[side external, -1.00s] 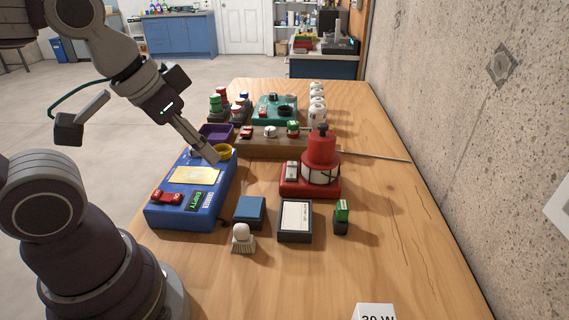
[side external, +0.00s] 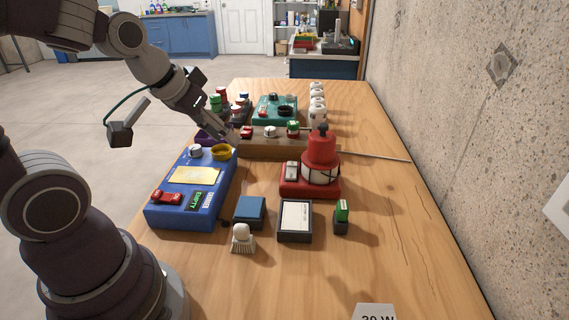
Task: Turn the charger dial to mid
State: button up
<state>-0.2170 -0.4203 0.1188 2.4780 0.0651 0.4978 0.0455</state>
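A blue panel box (side external: 160,213) stands at the left edge of the table, with a yellow plate, a green display reading "EMPTY" and a red switch on top. A white round knob (side external: 195,151) and a yellow ring (side external: 221,153) sit at its far end. I cannot tell for sure which panel is the charger or which knob is its dial. My gripper (side external: 232,138) is above the far end of the blue box, near the brown panel. Its fingers are too small here to show whether they are open or shut.
The brown panel (side external: 282,147) with small knobs lies beyond my gripper. A teal panel (side external: 262,112) is farther back. A red device with a cylinder (side external: 320,150) stands to the right. A blue block (side external: 250,209) and a framed card (side external: 295,218) lie in front.

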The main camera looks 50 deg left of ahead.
jog(key=shift+o, duration=0.9)
jog(key=a+f+n+y, duration=0.3)
jog(key=a+f+n, duration=0.1)
jog(key=a, duration=0.6)
jog(key=shift+w+a+f, duration=0.15)
jog(key=shift+w+a, duration=0.2)
jog(key=shift+a, duration=0.05)
jog(key=n+y, duration=0.2)
send_near(195, 147)
jog(key=x, duration=0.9)
jog(key=shift+a+f, duration=0.1)
jog(key=shift+a, duration=0.05)
grip_shut()
